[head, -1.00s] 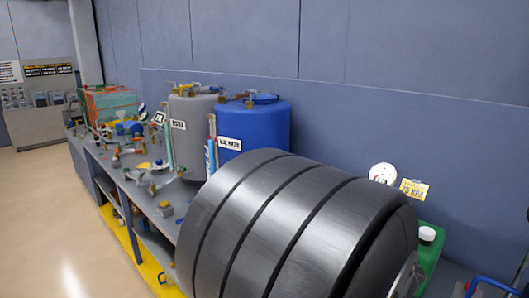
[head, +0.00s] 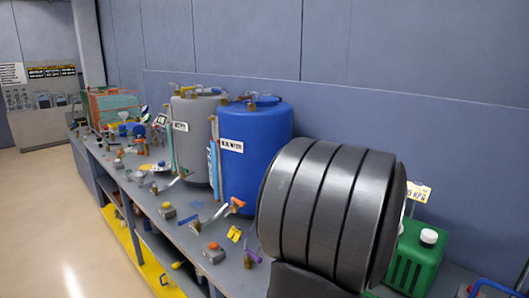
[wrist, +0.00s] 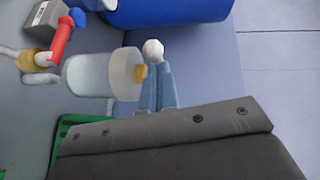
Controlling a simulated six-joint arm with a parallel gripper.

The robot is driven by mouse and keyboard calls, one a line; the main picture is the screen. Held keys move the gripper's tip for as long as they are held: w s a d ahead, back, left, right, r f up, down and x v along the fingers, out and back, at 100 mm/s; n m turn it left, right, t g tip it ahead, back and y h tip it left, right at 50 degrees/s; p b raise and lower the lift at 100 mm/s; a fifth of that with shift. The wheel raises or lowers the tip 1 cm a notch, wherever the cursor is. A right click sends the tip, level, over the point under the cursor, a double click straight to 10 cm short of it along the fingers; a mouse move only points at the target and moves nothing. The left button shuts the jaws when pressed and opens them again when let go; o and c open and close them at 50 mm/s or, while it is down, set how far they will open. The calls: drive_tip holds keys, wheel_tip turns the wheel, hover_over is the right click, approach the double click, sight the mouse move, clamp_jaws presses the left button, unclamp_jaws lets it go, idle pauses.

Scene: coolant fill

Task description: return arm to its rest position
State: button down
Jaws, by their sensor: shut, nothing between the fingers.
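In the head view a large dark ribbed part of my arm fills the lower right, and my gripper does not show there. In the wrist view my gripper (wrist: 165,130) is a dark grey block with bolts across the bottom; it is shut and empty. It hangs over the bench, near a translucent cylinder (wrist: 90,76) with a pale cap and brass knob, and nothing is seen held.
A blue drum (head: 262,165) and a grey drum (head: 193,130) stand against the wall. A green jug (head: 410,262) with a white cap is right of my arm. Small valves and fittings, such as a grey block (head: 214,254), cover the bench (head: 180,232). The floor at left is clear.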

drive_tip(key=v, duration=1.3)
drive_tip(key=x, duration=1.3)
drive_tip(key=d+n+g+y, duration=0.1)
drive_tip(key=d+n+y, duration=0.1)
drive_tip(key=y, duration=0.1)
drive_tip(key=d+n+g+y, duration=0.1)
drive_tip(key=d+n+y, duration=0.1)
drive_tip(key=d+y, duration=0.1)
drive_tip(key=shift+w+d+n+g, duration=0.15)
drive_tip(key=shift+d+n+g, duration=0.15)
drive_tip(key=shift+g, duration=0.1)
